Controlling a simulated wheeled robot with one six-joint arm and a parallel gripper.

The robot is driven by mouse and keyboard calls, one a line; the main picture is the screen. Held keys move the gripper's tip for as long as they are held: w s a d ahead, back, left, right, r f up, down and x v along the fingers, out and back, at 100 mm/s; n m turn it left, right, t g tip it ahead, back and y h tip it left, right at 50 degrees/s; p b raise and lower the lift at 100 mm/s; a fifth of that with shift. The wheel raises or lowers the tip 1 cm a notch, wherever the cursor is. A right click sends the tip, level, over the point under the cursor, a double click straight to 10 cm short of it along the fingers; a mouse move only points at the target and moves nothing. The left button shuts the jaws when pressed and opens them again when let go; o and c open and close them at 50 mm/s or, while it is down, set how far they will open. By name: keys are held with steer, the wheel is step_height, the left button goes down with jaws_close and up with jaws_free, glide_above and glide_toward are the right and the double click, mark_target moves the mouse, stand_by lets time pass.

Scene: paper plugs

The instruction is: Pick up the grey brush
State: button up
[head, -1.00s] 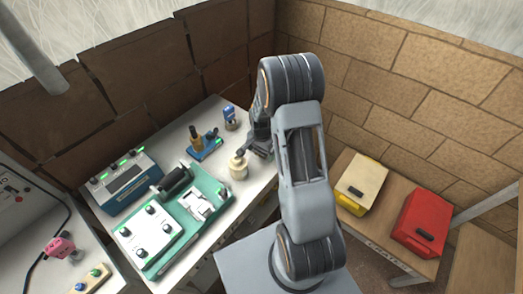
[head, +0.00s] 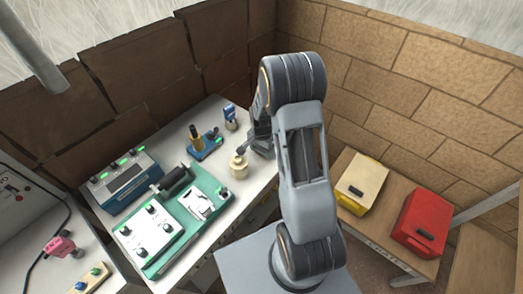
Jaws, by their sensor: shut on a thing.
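A cream pot (head: 238,165) stands on the white bench, left of my arm. A small dark grey piece, which looks like the grey brush (head: 242,150), shows at the pot's mouth. My gripper (head: 250,146) is just above and to the right of the pot, shut on what seems to be this brush. The fingers and most of the brush are too small and too dark to separate clearly. I cannot tell whether the brush's lower end is still inside the pot.
A teal board (head: 225,207) with a black roller and a white knob panel lies left of the pot. A blue stand (head: 207,152) and a small blue item (head: 230,117) stand behind. Yellow (head: 376,172) and red (head: 411,234) cases lie on the right table.

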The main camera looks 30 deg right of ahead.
step_height(320, 180, up, 2)
steer(key=shift+r, duration=0.1)
steer(key=s+d+r+b, duration=0.2)
steer(key=s+r+b, duration=0.1)
steer(key=s+r, duration=0.7)
steer(key=s, duration=0.4)
steer(key=shift+d+r, duration=0.15)
steer(key=o, duration=0.4)
steer(key=shift+w, duration=0.1)
steer(key=c, duration=0.3)
